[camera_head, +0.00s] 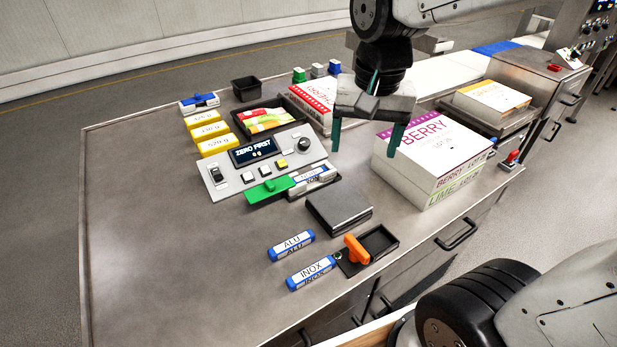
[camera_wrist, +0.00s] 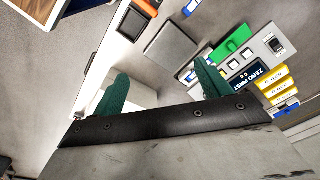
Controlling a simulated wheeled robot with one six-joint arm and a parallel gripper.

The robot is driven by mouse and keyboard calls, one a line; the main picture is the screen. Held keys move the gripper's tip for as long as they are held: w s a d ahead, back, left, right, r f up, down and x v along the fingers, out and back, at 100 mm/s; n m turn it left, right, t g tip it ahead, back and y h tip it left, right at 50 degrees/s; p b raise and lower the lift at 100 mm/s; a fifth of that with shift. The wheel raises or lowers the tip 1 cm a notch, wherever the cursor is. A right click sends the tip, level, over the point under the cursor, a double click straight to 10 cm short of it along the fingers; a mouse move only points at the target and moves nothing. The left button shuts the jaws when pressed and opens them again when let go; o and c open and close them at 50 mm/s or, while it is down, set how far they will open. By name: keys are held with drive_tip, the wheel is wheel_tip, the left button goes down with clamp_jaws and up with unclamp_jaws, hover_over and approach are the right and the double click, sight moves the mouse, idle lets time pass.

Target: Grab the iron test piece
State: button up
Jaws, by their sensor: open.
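My gripper (camera_head: 366,138) is open and empty, with its two green fingers pointing down above the table, between the scale and the BERRY box. In the wrist view my gripper (camera_wrist: 160,76) has nothing between its fingers. Two blue test pieces with white labels lie at the front: one reads ALU (camera_head: 291,245), the other INOX (camera_head: 311,272). Another white-labelled piece (camera_head: 318,177) lies beside the green paddle (camera_head: 266,190); its label is too small to read. A further blue and white piece (camera_head: 199,102) sits at the back left. I cannot tell which one is iron.
The scale panel (camera_head: 222,180) reads ZERO FIRST. Yellow weights (camera_head: 215,144) stand behind it. A grey block (camera_head: 340,208) and a black tray with an orange handle (camera_head: 357,250) are at the front. BERRY and LIME boxes (camera_head: 400,165) stand right. The table's left is clear.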

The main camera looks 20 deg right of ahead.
drive_tip(key=w+a+f+m, duration=0.2)
drive_tip(key=w+f+m, duration=0.35)
drive_tip(key=w, duration=0.55)
drive_tip(key=m, duration=0.5)
hover_over(304, 176)
drive_tip(key=shift+g, duration=0.4)
drive_tip(key=f, duration=0.7)
drive_tip(key=a+f, duration=0.1)
drive_tip(key=f, duration=0.3)
drive_tip(key=shift+s+f, duration=0.15)
drive_tip(key=shift+f, duration=0.05)
drive_tip(key=f, duration=0.5)
drive_tip(key=d+f, duration=0.1)
drive_tip(key=f, duration=0.1)
drive_tip(key=shift+f, duration=0.2)
drive_tip(key=c, duration=1.3)
